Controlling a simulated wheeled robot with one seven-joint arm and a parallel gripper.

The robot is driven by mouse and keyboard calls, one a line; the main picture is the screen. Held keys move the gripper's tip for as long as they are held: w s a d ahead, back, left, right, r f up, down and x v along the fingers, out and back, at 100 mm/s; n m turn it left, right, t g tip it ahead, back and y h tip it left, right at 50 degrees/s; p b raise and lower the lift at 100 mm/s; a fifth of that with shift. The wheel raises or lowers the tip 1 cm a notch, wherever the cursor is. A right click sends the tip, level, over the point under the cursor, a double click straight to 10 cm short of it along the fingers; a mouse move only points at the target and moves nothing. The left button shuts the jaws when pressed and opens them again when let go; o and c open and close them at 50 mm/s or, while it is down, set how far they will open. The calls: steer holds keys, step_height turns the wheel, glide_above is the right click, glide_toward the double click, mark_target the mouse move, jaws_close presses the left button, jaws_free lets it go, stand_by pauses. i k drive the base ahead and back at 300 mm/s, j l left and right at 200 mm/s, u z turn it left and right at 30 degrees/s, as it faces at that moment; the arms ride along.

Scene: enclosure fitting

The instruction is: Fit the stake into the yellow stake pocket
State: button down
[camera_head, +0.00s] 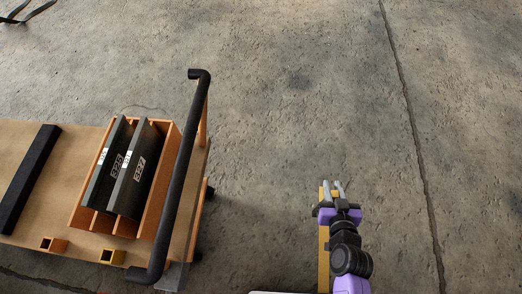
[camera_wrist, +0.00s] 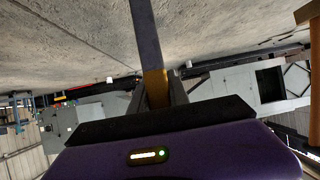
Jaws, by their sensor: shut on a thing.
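My gripper (camera_head: 333,187) is over the bare floor, right of the cart. It is shut on the stake, a long straight bar. In the wrist view the stake (camera_wrist: 156,86) sits between the two fingers, yellow near them and dark grey further out, and runs past the top edge. In the head view a yellow length of the stake (camera_head: 323,245) shows along the left of my arm; part is hidden behind the gripper. The yellow stake pocket (camera_head: 112,256), a small square open socket, is at the cart's near edge, well left of my gripper. It looks empty.
The cart deck (camera_head: 25,160) carries an orange rack (camera_head: 160,215) with two dark panels, a black bar (camera_head: 28,180) and an orange pocket (camera_head: 54,244) left of the yellow one. A black handle rail (camera_head: 181,165) stands between my gripper and the pockets.

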mark_target(119, 259)
steer(key=k+j+z, duration=0.1)
steer(key=z, duration=0.4)
steer(key=k+j+z, duration=0.2)
steer(key=z, duration=0.25)
steer(key=k+j+z, duration=0.15)
steer(key=z, duration=0.35)
steer(key=k+j+z, duration=0.15)
steer(key=z, duration=0.25)
steer(key=k+z, duration=0.25)
steer(key=z, duration=0.15)
steer(key=k+j, duration=0.15)
steer(key=k, duration=0.45)
steer(key=k+u, duration=0.15)
steer(key=u, duration=0.3)
steer(key=k+u, duration=0.2)
steer(key=u, duration=0.25)
steer(key=k+u, duration=0.15)
steer(key=u, duration=0.3)
steer(key=k+j+u, duration=0.1)
steer(key=u, duration=0.35)
steer(key=k+j+u, duration=0.1)
steer(key=j+u, duration=0.2)
steer(key=u, duration=0.15)
steer(key=k+j+u, duration=0.2)
steer(key=u, duration=0.2)
steer(key=k+j+u, duration=0.15)
steer(key=j+u, duration=0.3)
steer(key=l+u, duration=0.15)
steer(key=i+l, duration=0.2)
steer(key=l, duration=0.15)
